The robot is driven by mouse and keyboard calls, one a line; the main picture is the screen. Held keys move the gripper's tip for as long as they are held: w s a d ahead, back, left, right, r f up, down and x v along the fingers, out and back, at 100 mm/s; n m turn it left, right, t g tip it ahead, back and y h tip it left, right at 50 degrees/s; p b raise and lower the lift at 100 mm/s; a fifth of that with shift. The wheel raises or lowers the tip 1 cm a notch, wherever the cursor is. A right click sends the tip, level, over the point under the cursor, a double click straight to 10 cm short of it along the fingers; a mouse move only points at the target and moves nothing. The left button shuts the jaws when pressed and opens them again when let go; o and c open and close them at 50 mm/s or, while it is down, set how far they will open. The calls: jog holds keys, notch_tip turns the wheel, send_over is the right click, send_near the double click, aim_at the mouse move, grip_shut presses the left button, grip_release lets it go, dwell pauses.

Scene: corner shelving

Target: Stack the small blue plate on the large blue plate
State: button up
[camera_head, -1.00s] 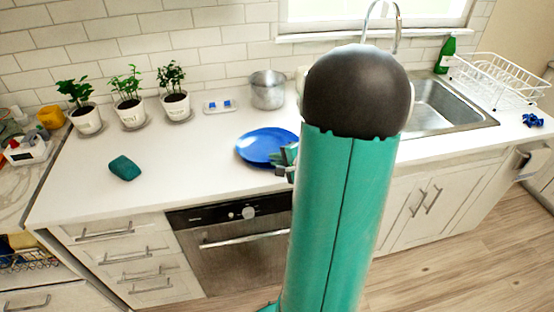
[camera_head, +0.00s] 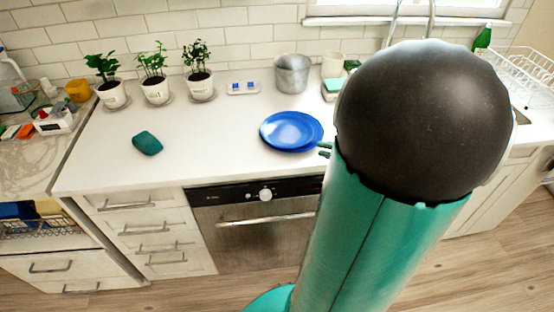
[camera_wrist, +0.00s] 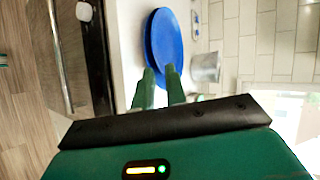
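Two blue plates lie overlapping on the white counter. The small blue plate (camera_head: 287,129) appears to rest on the large blue plate (camera_head: 318,132), off-centre, with the large plate's rim showing at the right and front. Both also show in the wrist view, the small plate (camera_wrist: 166,40) covering most of the large plate (camera_wrist: 149,45). My gripper (camera_head: 325,149) is just right of the plates, partly hidden behind my arm. In the wrist view my gripper (camera_wrist: 159,73) has its two fingers apart with nothing between them, near the plates' edge.
A metal pot (camera_head: 292,73) stands behind the plates, with a small blue-and-white tray (camera_head: 243,88) to its left. Several potted plants (camera_head: 156,85) line the wall. A teal cloth-like lump (camera_head: 147,143) lies left. The counter between it and the plates is clear.

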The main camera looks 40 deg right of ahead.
jog(key=w+a+r+n+g+y, duration=0.25)
jog(key=a+n, duration=0.25)
jog(key=a, duration=0.5)
jog(key=w+a+r+n+g+y, duration=0.1)
jog(key=w+a+n+g+y, duration=0.25)
jog(key=a, duration=0.65)
jog(key=s+a+r+n+h, duration=0.2)
jog(key=s+a+r+n, duration=0.1)
jog(key=a+n, duration=0.2)
jog(key=s+a+r+n+g+h, duration=0.1)
jog(key=s+a+r+n+h, duration=0.2)
jog(key=a+n, duration=0.3)
jog(key=shift+a+r, duration=0.2)
jog(key=shift+a, duration=0.9)
grip_shut()
